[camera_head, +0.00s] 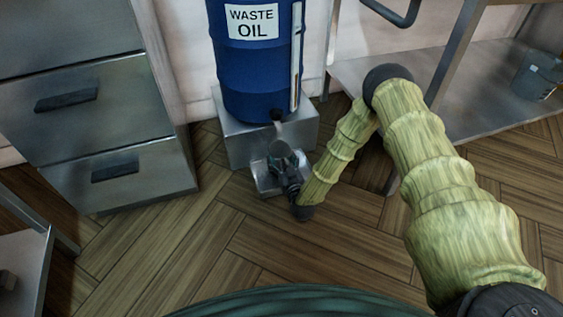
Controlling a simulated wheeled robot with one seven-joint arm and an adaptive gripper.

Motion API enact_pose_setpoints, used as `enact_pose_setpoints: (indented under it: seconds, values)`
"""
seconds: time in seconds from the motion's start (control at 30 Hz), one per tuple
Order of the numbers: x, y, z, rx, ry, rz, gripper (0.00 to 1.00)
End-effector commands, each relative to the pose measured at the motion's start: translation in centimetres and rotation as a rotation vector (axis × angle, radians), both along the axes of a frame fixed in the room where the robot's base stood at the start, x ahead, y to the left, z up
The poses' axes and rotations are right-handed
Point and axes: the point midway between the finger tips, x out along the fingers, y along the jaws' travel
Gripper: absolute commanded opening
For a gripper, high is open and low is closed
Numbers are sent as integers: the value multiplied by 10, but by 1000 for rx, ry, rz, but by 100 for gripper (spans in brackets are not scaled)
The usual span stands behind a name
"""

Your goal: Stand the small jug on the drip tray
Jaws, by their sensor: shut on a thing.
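The small jug (277,146) is a grey metal vessel, small in the head view, just below the tap of the blue drum. My gripper (283,166) is dark and shut on the jug, hiding much of its lower part. The drip tray (266,183) is a small pale metal tray on the floor in front of the drum's stand. The jug and my gripper are over the tray in the picture. I cannot tell whether the jug's base touches the tray.
The blue waste oil drum (257,80) stands on a metal block (237,135), its tap (279,119) close above the jug. A drawer cabinet (120,140) is at the left. A metal shelf (480,95) with a grey bucket (538,75) is at the right. The wooden floor in front is clear.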

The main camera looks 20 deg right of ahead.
Motion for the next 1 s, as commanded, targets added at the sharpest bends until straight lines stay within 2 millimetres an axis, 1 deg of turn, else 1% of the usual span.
enact_pose_setpoints:
  seconds: [0.2, 0.23, 0.3, 0.33, 0.67, 0.77, 0.87, 1.0]
  values:
    - [0, 0, -3, -1, 0, 0, 40]
    - [0, 0, -3, -1, 1, 0, 77]
    - [0, 0, -2, -1, 1, 0, 90]
    - [0, 0, -3, -1, 1, 0, 93]
    - [0, 0, -2, 0, 1, 0, 93]
    - [0, 0, 1, 0, 1, 0, 93]
    - [-9, 0, 2, 0, 3, 1, 93]
    - [-28, -1, 4, -1, 5, 1, 93]
